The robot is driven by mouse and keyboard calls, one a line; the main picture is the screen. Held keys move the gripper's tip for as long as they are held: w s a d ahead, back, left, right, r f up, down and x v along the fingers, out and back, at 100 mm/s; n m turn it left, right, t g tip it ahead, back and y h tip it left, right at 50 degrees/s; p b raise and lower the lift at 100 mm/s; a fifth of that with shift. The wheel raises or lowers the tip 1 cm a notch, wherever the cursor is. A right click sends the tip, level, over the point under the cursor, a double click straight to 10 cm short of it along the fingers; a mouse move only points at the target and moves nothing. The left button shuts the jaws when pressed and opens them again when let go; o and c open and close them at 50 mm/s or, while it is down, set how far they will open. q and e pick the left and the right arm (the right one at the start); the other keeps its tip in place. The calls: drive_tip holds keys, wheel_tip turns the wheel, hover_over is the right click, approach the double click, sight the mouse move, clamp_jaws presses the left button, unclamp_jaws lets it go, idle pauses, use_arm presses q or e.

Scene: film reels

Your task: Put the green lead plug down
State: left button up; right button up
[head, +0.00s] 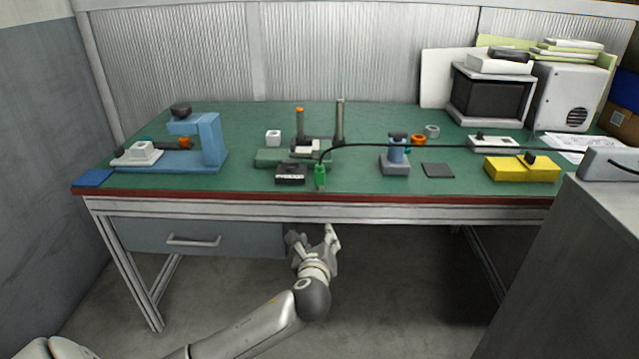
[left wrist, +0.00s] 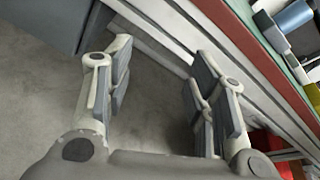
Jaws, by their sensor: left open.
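The green lead plug (head: 320,174) stands near the front edge of the green-topped bench (head: 345,185), in the head view. A black lead (head: 445,147) runs from its top over to the right side of the bench. My left gripper (head: 314,232) is open and empty in front of the bench, below the level of its top and apart from the plug. In the left wrist view the two fingers (left wrist: 155,85) are spread with bare floor between them. My right gripper is in neither view.
A black box (head: 290,174) sits just left of the plug. A blue-grey device (head: 395,163) and a yellow box (head: 522,168) stand to the right. A blue press (head: 208,142) is at the left. A grey cabinet (head: 590,230) blocks the right front. A drawer (head: 195,239) hangs under the bench.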

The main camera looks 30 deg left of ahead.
sight(320, 176)
use_arm(q)
drive_tip(key=w+a+r+m+t, duration=0.1)
drive_tip(key=w+r, duration=0.1)
drive_tip(key=r, duration=0.1)
drive_tip(key=w+a+r+m+y+b, duration=0.1)
drive_tip(key=w+r+m, duration=0.1)
drive_tip(key=r, duration=0.2)
drive_tip(key=w+a+r+m+t, duration=0.1)
drive_tip(key=w+a+r+m, duration=0.1)
drive_tip(key=r, duration=0.2)
drive_tip(key=shift+t+y+b, duration=0.3)
drive_tip(key=shift+y, duration=0.1)
drive_tip(key=shift+w+a+r, duration=0.1)
drive_tip(key=shift+w+a, duration=0.15)
drive_tip(key=shift+w, duration=0.25)
drive_tip(key=b+x, duration=0.1)
drive_tip(key=x, duration=0.3)
drive_tip(key=shift+b, duration=0.3)
drive_tip(key=shift+w+a, duration=0.2)
drive_tip(key=shift+w, duration=0.3)
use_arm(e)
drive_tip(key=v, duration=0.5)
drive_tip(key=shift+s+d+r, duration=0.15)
use_arm(q)
drive_tip(key=shift+c, duration=0.4)
clamp_jaws()
drive_tip(key=shift+r, duration=0.1)
